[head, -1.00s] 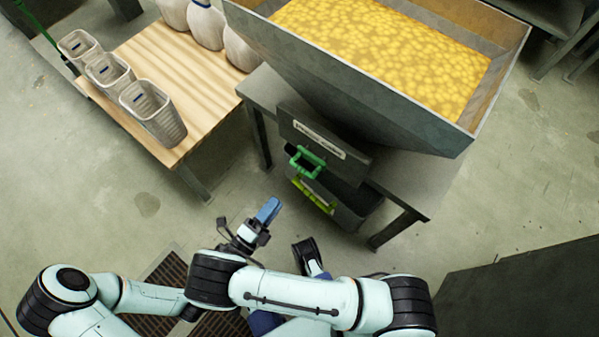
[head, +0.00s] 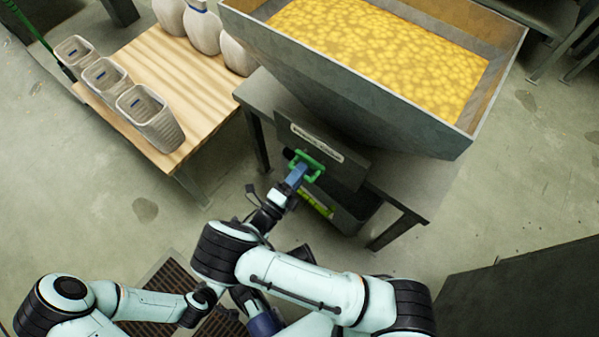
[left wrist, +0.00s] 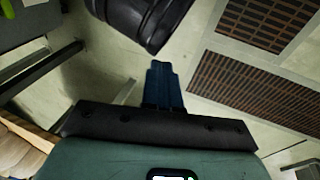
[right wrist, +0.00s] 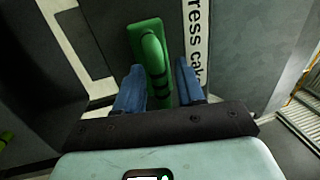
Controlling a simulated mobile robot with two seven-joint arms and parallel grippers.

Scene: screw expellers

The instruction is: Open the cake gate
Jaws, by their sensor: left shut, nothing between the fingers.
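The cake gate is a dark panel (head: 345,172) under the hopper, with a white label strip that partly reads "ress cak" in the right wrist view. Its green handle (head: 318,159) shows also in the right wrist view (right wrist: 152,50). My right gripper (head: 296,174) has reached the handle. In the right wrist view its blue fingers (right wrist: 160,88) are apart, one on each side of the green bar, with gaps visible. My left gripper (left wrist: 164,85) is shut and empty over the floor, mostly hidden behind my right arm in the head view.
A bin with a yellow-green handle (head: 317,204) sits below the gate. The hopper (head: 350,92) full of yellow material overhangs it. A wooden table (head: 180,75) with several baskets and white jugs stands at the left. A dark cabinet (head: 530,290) is at the lower right.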

